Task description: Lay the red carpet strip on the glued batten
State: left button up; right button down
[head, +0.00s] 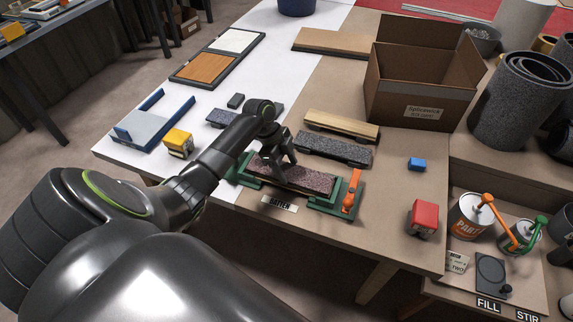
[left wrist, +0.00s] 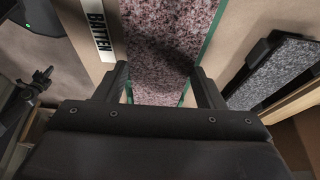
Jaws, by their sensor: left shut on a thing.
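The red speckled carpet strip (head: 300,178) lies lengthwise along the green holder (head: 324,206), whose front label reads BATTEN. My left gripper (head: 280,160) is over the strip's left part and is shut on it. In the left wrist view the strip (left wrist: 165,45) runs between the two fingers (left wrist: 160,85), with green edges beside it. The batten and its glue are hidden under the strip, and I cannot tell if the strip touches it all along. My right gripper is not in view.
An orange lever (head: 351,192) stands at the holder's right end. Behind are a grey carpet strip (head: 335,149) and a wooden batten (head: 342,124). A cardboard box (head: 415,95) stands at the back right. A red block (head: 423,218) and a blue block (head: 416,164) lie to the right.

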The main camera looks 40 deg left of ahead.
pick_arm(q)
jog(key=shift+f, duration=0.35)
dwell(0.4)
jog(key=o, duration=1.1)
jog(key=shift+c, duration=0.2)
notch_tip(320, 180, up, 7)
jog(key=p, duration=0.6)
jog(key=shift+r+p, duration=0.1)
jog(key=shift+p, duration=0.2)
